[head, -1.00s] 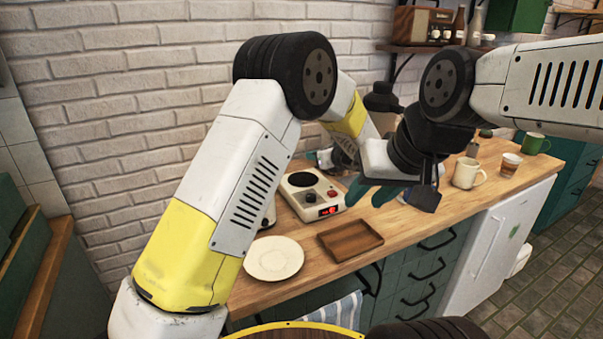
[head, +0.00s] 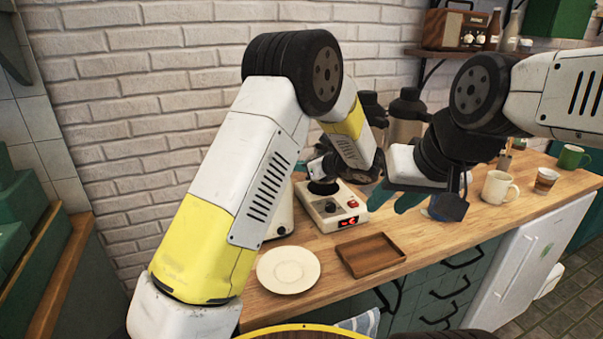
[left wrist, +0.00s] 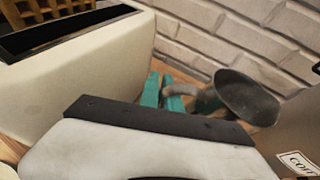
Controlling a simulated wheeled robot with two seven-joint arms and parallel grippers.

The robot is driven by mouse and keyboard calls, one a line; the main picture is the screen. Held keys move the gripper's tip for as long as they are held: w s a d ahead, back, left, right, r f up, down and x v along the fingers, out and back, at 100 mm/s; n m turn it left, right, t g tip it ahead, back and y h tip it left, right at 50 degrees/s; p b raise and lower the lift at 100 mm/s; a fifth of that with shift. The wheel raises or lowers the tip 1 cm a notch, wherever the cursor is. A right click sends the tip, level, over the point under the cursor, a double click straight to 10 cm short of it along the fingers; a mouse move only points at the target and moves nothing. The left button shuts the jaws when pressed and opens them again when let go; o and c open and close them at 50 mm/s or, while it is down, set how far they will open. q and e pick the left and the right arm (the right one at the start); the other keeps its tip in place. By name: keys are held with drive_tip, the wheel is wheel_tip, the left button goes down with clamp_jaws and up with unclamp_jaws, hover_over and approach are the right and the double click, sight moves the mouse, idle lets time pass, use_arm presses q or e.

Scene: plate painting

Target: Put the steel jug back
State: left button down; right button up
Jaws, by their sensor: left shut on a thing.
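The steel jug (left wrist: 248,97) shows in the left wrist view as a dark grey metal vessel with its mouth towards the camera. My left gripper (left wrist: 174,93) has teal fingers shut on its grey handle. In the head view my left forearm and wrist cover most of that grip, near the hotplate (head: 333,208); I cannot make out the jug clearly there. My right gripper (head: 397,197) hangs over the counter right of the hotplate, its teal fingers apart and empty.
A cream plate (head: 288,270) and a wooden tray (head: 370,255) lie at the counter's front. Dark-lidded canisters (head: 406,118) stand behind. A cream mug (head: 498,188), a paper-like cup (head: 545,180) and a green mug (head: 572,157) stand right. A cream toaster-like box (left wrist: 75,75) is close by.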

use_arm(q)
drive_tip(key=shift+f, duration=1.4)
drive_tip(key=c, duration=1.6)
unclamp_jaws()
drive_tip(key=shift+f, duration=0.15)
drive_tip(key=shift+o, duration=0.2)
drive_tip(key=v, duration=1.2)
